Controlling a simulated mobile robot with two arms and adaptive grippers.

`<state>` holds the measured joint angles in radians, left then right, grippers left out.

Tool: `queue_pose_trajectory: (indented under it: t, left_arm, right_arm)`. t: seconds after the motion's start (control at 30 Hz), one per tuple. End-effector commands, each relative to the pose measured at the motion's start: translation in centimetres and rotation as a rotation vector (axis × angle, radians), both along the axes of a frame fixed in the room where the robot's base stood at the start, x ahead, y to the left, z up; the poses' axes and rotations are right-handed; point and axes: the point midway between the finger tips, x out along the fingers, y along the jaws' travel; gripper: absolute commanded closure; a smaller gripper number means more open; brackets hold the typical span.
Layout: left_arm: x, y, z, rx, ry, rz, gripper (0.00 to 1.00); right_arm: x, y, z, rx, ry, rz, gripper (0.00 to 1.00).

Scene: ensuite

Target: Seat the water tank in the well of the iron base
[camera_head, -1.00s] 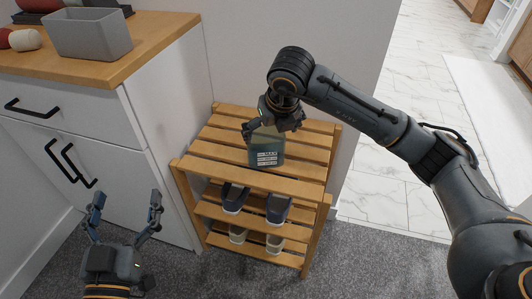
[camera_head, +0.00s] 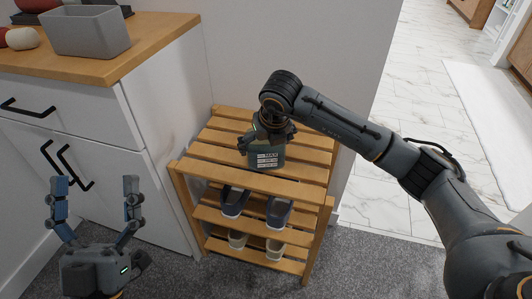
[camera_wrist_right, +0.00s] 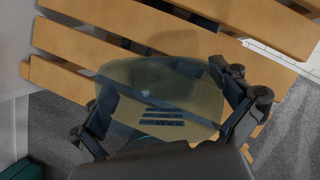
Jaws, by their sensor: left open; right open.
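My left gripper (camera_head: 95,186) is open and empty, fingers up, in front of the white cabinet. I cannot make out the iron base or its well in either view.
The wooden rack (camera_head: 250,186) holds dark shoes (camera_head: 235,201) and pale shoes (camera_head: 237,240) on lower shelves. A white cabinet (camera_head: 165,120) with a wooden top stands at left, carrying a grey bin (camera_head: 87,32). Grey carpet (camera_head: 370,265) is clear in front.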

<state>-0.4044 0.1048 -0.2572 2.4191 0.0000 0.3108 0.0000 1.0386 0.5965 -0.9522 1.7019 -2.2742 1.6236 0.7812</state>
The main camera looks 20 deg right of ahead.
Motion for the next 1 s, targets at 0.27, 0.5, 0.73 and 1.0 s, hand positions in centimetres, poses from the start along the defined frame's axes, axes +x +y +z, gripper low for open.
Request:
queue_pose_trajectory:
  t: [0.27, 0.5, 0.73, 1.0]
  left_arm:
    - [0.0, 0.0, 0.0, 0.001, 0.002, 0.0, 0.13]
    - [0.0, 0.0, 0.0, 0.001, 0.002, 0.001, 0.13]
    - [0.3, -0.1, -0.1, 0.006, 0.022, 0.001, 0.13]
    - [2.7, -0.2, -3.5, 0.072, 0.254, 0.014, 0.13]
  right_arm:
    - [0.0, 0.0, 0.0, 0.0, 0.0, 0.0, 0.33]
    - [0.0, 0.0, 0.1, 0.0, -0.001, 0.0, 0.49]
    - [0.0, 0.0, 0.7, 0.001, -0.002, 0.0, 0.49]
    - [-0.6, 0.3, 4.3, 0.001, -0.003, 0.003, 0.49]
